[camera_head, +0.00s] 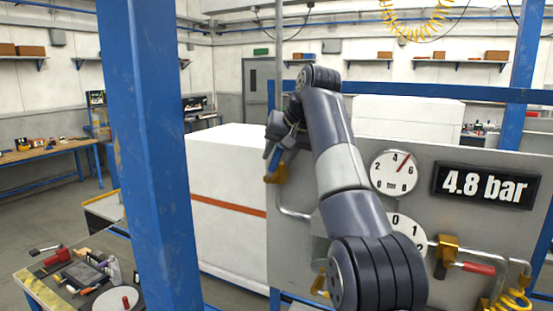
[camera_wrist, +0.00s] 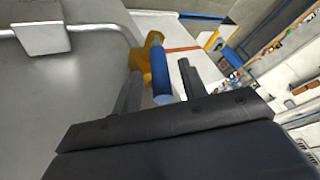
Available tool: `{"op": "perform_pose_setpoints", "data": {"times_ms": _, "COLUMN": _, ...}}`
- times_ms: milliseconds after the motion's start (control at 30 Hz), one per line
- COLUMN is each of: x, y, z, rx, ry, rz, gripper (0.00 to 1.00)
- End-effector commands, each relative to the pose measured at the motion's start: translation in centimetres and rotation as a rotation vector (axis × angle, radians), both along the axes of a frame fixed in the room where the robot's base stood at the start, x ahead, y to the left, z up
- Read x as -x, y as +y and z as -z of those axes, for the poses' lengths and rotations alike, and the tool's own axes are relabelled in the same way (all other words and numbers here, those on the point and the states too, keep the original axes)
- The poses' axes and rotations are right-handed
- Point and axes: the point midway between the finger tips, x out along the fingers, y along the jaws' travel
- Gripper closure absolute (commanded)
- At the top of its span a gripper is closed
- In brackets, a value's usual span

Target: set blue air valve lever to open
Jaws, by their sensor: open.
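The blue air valve lever (camera_head: 273,159) is at the left edge of the grey panel, on a brass-yellow valve body (camera_head: 278,175). In the head view it looks roughly upright and slightly tilted, partly hidden by my gripper (camera_head: 281,135). In the wrist view the blue lever (camera_wrist: 161,80) points from the brass valve body (camera_wrist: 154,52) back toward my gripper (camera_wrist: 160,72). My gripper is open, with one finger on each side of the lever. I cannot tell whether either finger touches it.
The grey panel (camera_head: 460,215) carries a round gauge (camera_head: 397,172), a "4.8 bar" display (camera_head: 486,185) and a red-handled valve (camera_head: 474,267). A blue post (camera_head: 155,150) stands to the left. A tool table (camera_head: 80,285) is at lower left. A white cabinet (camera_head: 225,190) stands behind.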

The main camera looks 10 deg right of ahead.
Motion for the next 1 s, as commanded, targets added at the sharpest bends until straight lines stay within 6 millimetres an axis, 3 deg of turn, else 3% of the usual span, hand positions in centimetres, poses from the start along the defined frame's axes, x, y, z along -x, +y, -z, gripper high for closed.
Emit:
{"op": "perform_pose_setpoints", "data": {"times_ms": 167, "x": 1.5, "y": -0.8, "z": -2.2, "rx": -0.001, "ry": -0.003, "rz": 0.0, "gripper": 0.59}}
{"op": "perform_pose_setpoints", "data": {"times_ms": 700, "x": 10.4, "y": -5.0, "z": -2.0, "rx": 0.0, "ry": 0.0, "rz": 0.002, "gripper": 0.59}}
{"op": "perform_pose_setpoints", "data": {"times_ms": 1000, "x": 12.4, "y": -6.0, "z": -2.2, "rx": -0.001, "ry": 0.001, "rz": -0.001, "gripper": 0.59}}
